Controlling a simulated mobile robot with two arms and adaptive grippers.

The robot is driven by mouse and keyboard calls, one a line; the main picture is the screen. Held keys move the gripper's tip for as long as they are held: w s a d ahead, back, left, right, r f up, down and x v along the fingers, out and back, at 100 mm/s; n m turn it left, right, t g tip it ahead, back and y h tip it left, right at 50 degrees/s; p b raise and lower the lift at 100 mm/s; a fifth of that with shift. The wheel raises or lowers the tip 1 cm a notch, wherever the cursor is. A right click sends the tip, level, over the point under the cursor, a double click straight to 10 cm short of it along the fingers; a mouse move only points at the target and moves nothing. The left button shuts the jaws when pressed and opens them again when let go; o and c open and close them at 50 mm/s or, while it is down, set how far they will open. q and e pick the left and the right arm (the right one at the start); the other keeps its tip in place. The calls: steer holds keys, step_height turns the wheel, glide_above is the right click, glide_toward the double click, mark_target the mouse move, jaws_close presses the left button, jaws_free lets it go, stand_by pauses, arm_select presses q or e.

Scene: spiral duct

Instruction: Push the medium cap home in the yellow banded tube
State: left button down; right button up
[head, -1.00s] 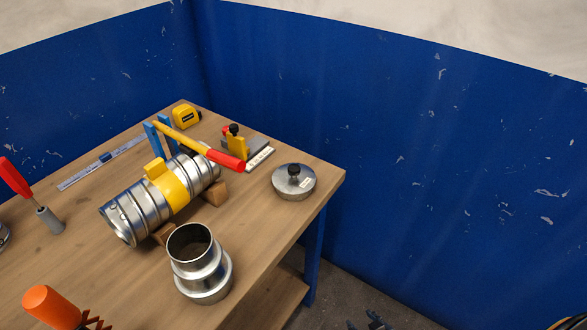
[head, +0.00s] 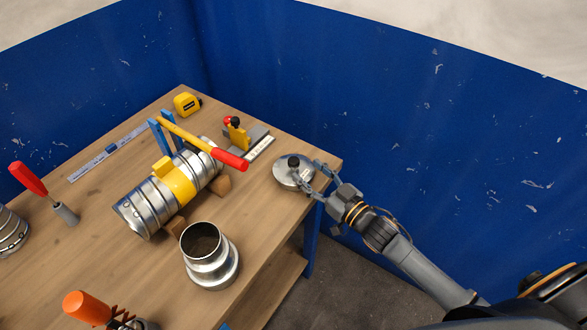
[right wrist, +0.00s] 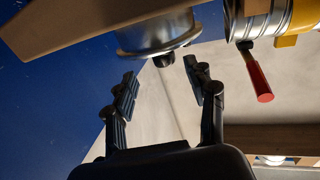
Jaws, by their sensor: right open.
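The yellow banded tube (head: 147,207), ribbed silver metal, lies on its side on wooden blocks, with a yellow band (head: 180,184) round its middle. A round silver cap (head: 284,178) with a black knob (head: 293,161) and a pale label sits flat near the table's right corner, apart from the tube. My right gripper (head: 309,176) is open, its fingers at the cap's right side near the knob. In the right wrist view the knob (right wrist: 164,60) lies just beyond the open fingertips (right wrist: 160,74), apparently not gripped. My left gripper is not in view.
A yellow lever with a red grip (head: 230,159) reaches over the tube. A stepped metal reducer (head: 211,262) stands in front of it. A toggle clamp (head: 237,134), tape measure (head: 187,104), ruler (head: 100,158) and red-handled tool (head: 29,178) lie around. Blue panels (head: 400,120) enclose the back.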

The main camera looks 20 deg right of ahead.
mark_target(298, 166)
steer(key=p+x, duration=0.1)
steer(key=x, duration=0.1)
steer(key=p+x, duration=0.1)
steer(key=x, duration=0.2)
steer(key=shift+w+a, duration=0.15)
steer(key=shift+a, duration=0.3)
steer(key=shift+w+a+f, duration=0.15)
steer(key=shift+w+a, duration=0.05)
steer(key=shift+w, duration=0.15)
steer(key=shift+d, duration=0.1)
steer(key=shift+c, duration=0.2)
steer(key=c, duration=1.1)
jaws_close()
